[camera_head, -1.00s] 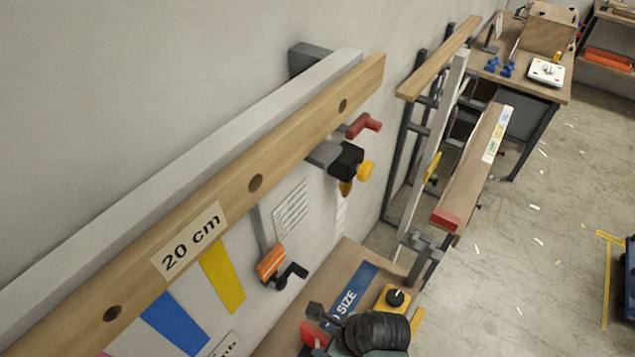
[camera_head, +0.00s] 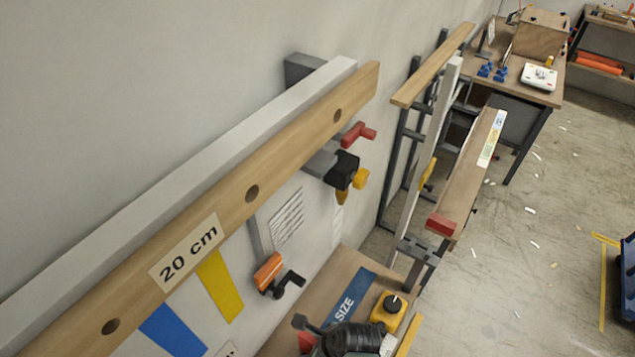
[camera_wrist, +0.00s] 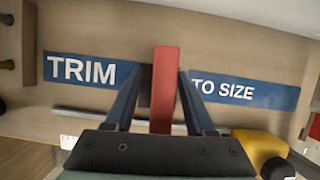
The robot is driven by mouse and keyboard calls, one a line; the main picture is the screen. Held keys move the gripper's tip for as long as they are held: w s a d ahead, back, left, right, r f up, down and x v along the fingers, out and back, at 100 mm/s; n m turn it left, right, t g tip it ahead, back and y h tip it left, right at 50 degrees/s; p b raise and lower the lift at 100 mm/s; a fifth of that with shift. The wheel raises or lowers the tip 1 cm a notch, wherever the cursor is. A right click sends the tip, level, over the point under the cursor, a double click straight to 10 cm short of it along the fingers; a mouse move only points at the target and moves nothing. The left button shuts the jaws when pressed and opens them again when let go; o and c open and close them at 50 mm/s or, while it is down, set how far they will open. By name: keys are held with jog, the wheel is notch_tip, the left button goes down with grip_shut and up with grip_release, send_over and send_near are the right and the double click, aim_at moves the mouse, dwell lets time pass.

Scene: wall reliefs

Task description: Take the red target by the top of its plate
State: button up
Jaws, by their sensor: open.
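The red target (camera_wrist: 163,88) shows in the wrist view as a narrow upright red plate in front of a blue "TRIM TO SIZE" strip. My gripper (camera_wrist: 164,76) is open, with one dark finger on each side of the plate. A small gap seems to show at each side; I cannot tell whether either finger touches it. In the head view only a small red patch (camera_head: 306,342) of it shows at the bottom edge, beside my dark wrist, and my fingertips are hidden there.
The wooden bench with the blue strip (camera_head: 347,300) lies under my arm. A yellow block with a black knob (camera_head: 389,308) stands close at the right. Above are a long "20 cm" board (camera_head: 255,190) and an orange-handled clamp (camera_head: 270,272) on the wall.

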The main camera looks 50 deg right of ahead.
jog(key=shift+c, duration=0.2)
grip_shut()
jog(key=shift+r, duration=0.1)
dwell(1.0)
